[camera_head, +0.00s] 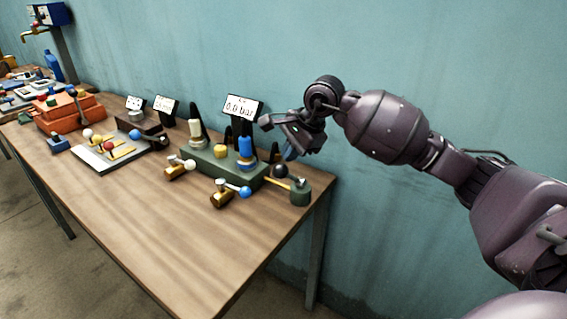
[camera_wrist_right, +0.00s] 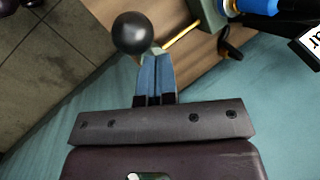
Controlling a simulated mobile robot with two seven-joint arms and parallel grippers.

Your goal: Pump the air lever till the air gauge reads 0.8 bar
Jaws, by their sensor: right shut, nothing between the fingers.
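The air gauge (camera_head: 242,107) is a white sign with a black edge on the bench, and it appears to read 0.0 bar. The air lever's black ball knob (camera_head: 281,171) stands at the bench's right end by a small green pump body (camera_head: 299,192). The knob also shows large in the right wrist view (camera_wrist_right: 134,33). My right gripper (camera_head: 290,152) is above the knob, its blue fingers shut with nothing between them. In the wrist view the fingertips (camera_wrist_right: 155,57) are by the knob; whether they touch cannot be told. My left gripper is not in view.
A green block (camera_head: 222,170) with a blue-topped fitting (camera_head: 245,147) stands left of the pump, joined by a yellow rod (camera_wrist_right: 181,33). Brass valves (camera_head: 221,198) sit in front. A tray (camera_head: 120,152) and orange box (camera_head: 70,114) stand further left. The front bench is clear.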

